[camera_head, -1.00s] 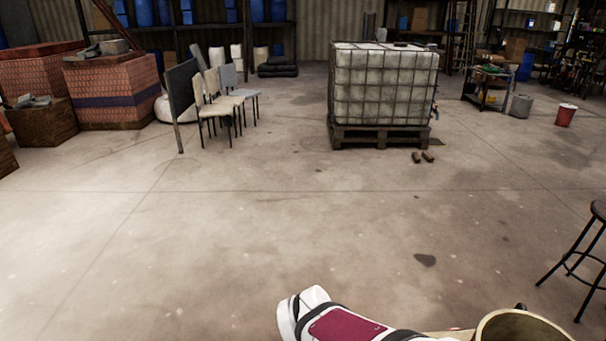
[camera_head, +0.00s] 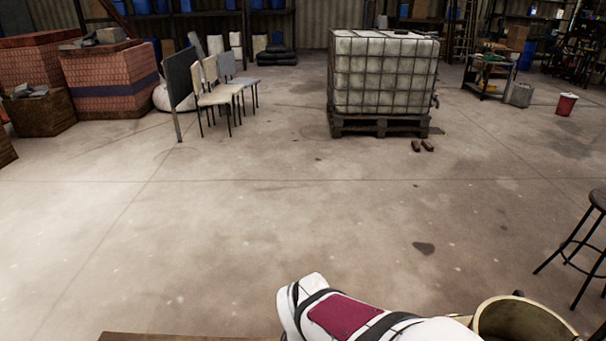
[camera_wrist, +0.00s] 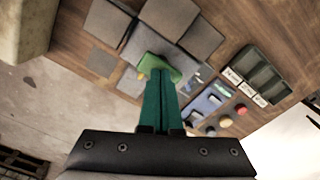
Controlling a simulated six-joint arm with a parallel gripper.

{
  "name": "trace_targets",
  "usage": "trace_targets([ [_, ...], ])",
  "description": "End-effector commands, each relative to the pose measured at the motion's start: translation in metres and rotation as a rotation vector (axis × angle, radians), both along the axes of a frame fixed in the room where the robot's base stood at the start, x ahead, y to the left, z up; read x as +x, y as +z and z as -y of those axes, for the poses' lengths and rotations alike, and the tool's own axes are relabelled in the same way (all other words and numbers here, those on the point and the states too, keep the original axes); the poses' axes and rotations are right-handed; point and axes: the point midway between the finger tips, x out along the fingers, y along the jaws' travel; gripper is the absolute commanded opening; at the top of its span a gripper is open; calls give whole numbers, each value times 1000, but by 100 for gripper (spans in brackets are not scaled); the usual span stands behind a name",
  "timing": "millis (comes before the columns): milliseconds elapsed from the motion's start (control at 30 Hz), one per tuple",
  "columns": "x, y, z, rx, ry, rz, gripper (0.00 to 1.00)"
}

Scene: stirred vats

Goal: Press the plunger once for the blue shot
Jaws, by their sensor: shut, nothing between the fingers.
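In the wrist view my gripper (camera_wrist: 164,78) is shut, its two teal fingers together with nothing between them. A bright green piece (camera_wrist: 152,66) shows at the fingertips, with a small yellow bit beside it; I cannot tell whether the fingers touch it. Right of the fingers is a blue-faced unit (camera_wrist: 208,103) on a wooden top. I cannot make out which part is the plunger for the blue shot. The head view does not show the gripper.
Dark square plates (camera_wrist: 178,17) lie on the wooden top (camera_wrist: 75,30). A dark tray with white labels (camera_wrist: 262,76) is at the right. A brass-coloured vat (camera_head: 522,318) stands at the head view's lower right, near my white arm. A stool (camera_head: 580,240) stands beyond.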

Motion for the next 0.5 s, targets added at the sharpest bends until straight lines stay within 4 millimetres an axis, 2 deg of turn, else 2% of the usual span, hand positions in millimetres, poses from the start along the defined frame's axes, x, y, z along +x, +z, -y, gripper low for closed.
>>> trace_targets([
  [500,0,52,0,2,0,3,0],
])
